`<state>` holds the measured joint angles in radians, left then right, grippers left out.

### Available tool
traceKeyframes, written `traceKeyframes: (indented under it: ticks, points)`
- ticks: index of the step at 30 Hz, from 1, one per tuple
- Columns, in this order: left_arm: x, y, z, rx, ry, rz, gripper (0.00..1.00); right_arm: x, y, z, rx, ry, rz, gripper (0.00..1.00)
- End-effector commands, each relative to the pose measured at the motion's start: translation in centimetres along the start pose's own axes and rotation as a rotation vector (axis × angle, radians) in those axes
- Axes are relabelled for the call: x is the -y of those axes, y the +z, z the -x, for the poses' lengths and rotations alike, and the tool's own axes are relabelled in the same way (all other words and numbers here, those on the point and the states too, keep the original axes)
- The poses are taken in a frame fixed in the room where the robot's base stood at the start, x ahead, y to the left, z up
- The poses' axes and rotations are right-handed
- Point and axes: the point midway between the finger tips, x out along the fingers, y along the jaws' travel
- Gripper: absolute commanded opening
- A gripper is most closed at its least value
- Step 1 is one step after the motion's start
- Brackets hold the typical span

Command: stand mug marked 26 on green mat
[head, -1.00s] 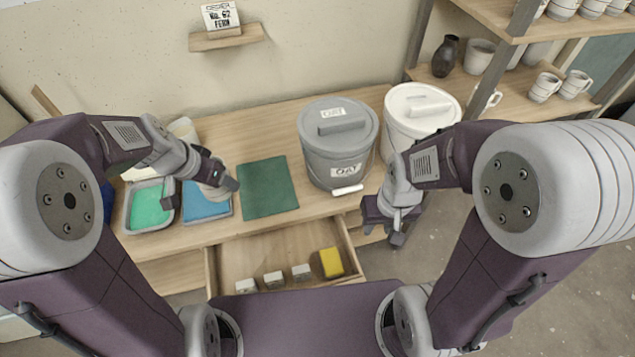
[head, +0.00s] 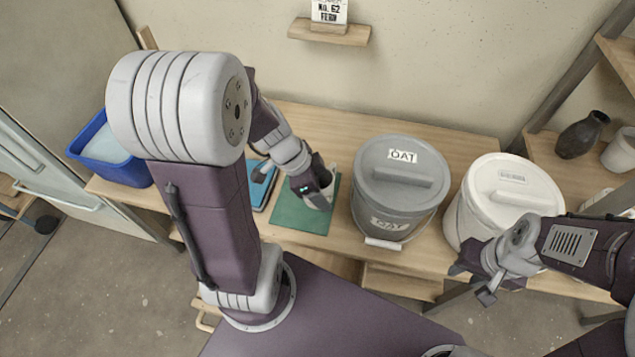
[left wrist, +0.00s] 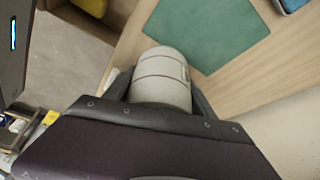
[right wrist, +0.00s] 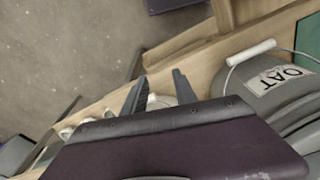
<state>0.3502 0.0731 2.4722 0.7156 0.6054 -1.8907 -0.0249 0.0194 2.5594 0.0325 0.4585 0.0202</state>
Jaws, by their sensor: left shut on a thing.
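A pale mug with thin dark bands (left wrist: 162,80) is in my left gripper (left wrist: 155,92), seen in the left wrist view. No number on it can be read. In the head view my left gripper (head: 322,194) is over the green mat (head: 290,212), and the mug is mostly hidden behind its fingers. The green mat also shows beyond the mug in the left wrist view (left wrist: 205,30). I cannot tell whether the mug touches the mat. My right gripper (head: 472,278) is open and empty in front of the white bucket; its parted fingers show in the right wrist view (right wrist: 160,90).
A grey bucket labelled OAT (head: 398,190) stands right of the mat, with a white lidded bucket (head: 505,205) beyond it. A blue tray (head: 262,185) lies left of the mat, partly hidden by my arm. A blue bin (head: 105,155) is at far left.

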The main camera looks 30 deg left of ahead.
Motion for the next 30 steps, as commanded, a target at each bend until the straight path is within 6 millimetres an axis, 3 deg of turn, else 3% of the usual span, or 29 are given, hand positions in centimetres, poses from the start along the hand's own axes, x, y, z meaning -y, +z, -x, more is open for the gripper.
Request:
traceKeyframes:
  ticks: [5,15,18,24,30]
  points:
    - [0.8,0.1,-0.6,0.001,0.000,0.001,0.07,0.0,0.1,-0.2,0.001,0.000,0.000,0.34]
    - [9.5,1.0,-5.8,0.000,0.001,0.002,0.07,0.0,0.1,-0.3,0.001,0.000,0.000,0.34]
    - [11.0,1.1,-6.7,0.000,0.001,0.000,0.07,0.0,0.1,-0.2,0.000,0.000,0.000,0.34]
    - [11.6,1.3,-7.4,0.000,0.000,0.000,0.07,0.0,0.1,-0.3,0.000,0.000,0.000,0.34]
    - [11.5,2.7,-10.5,0.001,0.001,0.002,0.07,0.0,0.2,-1.3,0.000,0.000,0.000,0.34]
